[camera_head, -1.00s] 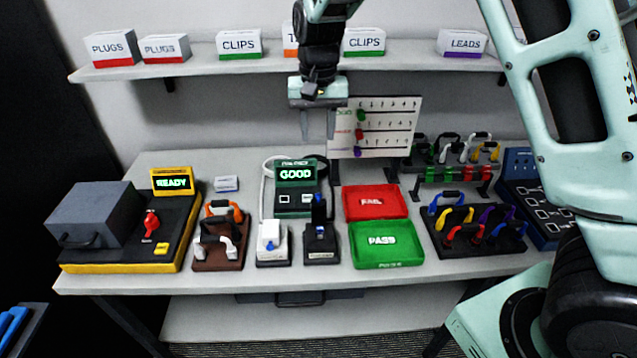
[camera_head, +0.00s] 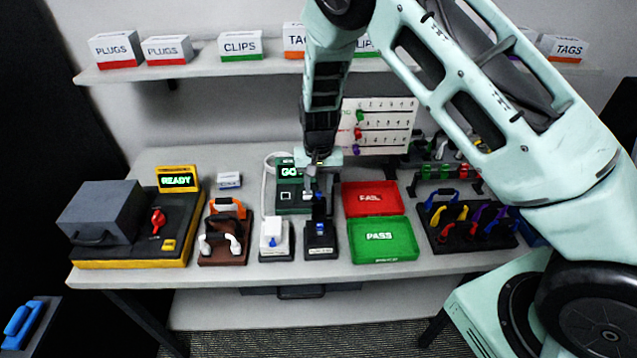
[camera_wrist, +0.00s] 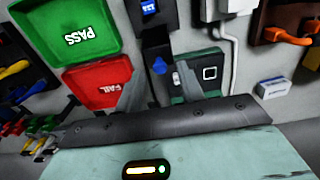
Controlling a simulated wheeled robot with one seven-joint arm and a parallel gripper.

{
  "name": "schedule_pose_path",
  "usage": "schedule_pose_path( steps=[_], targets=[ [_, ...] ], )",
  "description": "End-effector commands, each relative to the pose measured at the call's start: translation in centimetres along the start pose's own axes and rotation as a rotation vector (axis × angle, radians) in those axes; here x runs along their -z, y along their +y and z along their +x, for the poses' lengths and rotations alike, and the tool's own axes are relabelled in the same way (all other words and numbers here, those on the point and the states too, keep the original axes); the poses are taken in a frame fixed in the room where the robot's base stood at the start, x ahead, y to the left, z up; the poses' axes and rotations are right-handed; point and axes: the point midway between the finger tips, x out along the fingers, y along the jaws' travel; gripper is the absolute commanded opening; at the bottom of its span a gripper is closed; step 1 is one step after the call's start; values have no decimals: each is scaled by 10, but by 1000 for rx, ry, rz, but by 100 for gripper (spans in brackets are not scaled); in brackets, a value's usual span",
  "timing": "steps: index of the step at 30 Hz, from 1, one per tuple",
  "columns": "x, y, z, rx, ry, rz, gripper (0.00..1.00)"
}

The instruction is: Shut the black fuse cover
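The black fuse holder (camera_head: 320,246) stands at the front middle of the table, right of a white one. Its black cover (camera_head: 319,211) stands up, open, at the back of the holder. In the wrist view, the cover (camera_wrist: 156,52) shows a blue tab (camera_wrist: 159,66), and a blue fuse (camera_wrist: 150,6) lies in the holder at the top edge. My gripper (camera_head: 312,192) is just above and behind the cover, fingers pointing down. In the wrist view, its two fingers (camera_wrist: 158,78) are apart, with the cover showing between them. I cannot tell whether they touch it.
The tester reading GOOD (camera_head: 286,198) stands behind, partly hidden by my gripper. The white fuse holder (camera_head: 275,240) is close on the left. The red FAIL tray (camera_head: 375,187) and green PASS tray (camera_head: 384,254) lie on the right. A shelf with boxes (camera_head: 240,46) is above.

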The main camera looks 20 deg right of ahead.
Motion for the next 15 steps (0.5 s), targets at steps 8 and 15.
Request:
schedule_pose_path(
  steps=[8, 15],
  targets=[
    [0, 0, 12, 0, 0, 1, 38],
    [0, 0, 12, 0, 0, 0, 22]
  ],
)
